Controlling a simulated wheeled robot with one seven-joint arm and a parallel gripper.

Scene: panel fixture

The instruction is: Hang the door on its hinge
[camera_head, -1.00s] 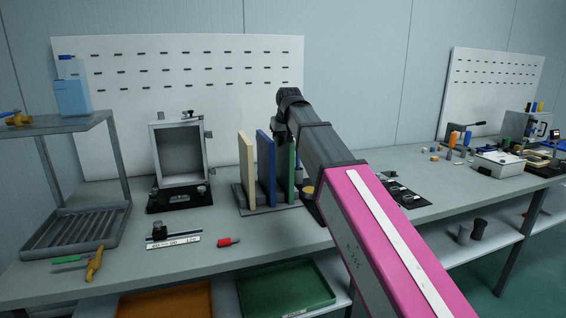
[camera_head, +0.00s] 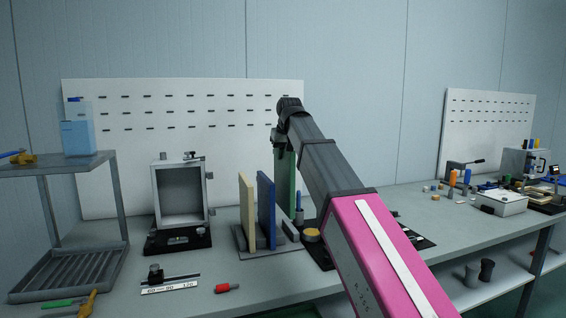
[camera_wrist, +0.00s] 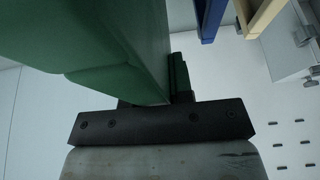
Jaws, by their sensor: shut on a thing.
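The green door panel (camera_head: 285,182) stands upright above its rack. In the wrist view the green panel (camera_wrist: 100,50) fills the upper left, right up against the dark gripper body. My gripper (camera_head: 281,137) is shut on the panel's upper part; its fingertips are largely hidden. The open grey box frame (camera_head: 155,195) stands at left on a black base (camera_head: 178,241), with small hinge parts (camera_head: 209,176) on its right side. The green panel is apart from the frame, to its right.
A cream panel (camera_head: 247,212) and a blue panel (camera_head: 266,210) stand in the rack (camera_head: 244,244), between green panel and frame. A red-capped piece (camera_head: 222,288) and a labelled gauge strip (camera_head: 170,287) lie in front. A metal shelf (camera_head: 60,166) stands far left.

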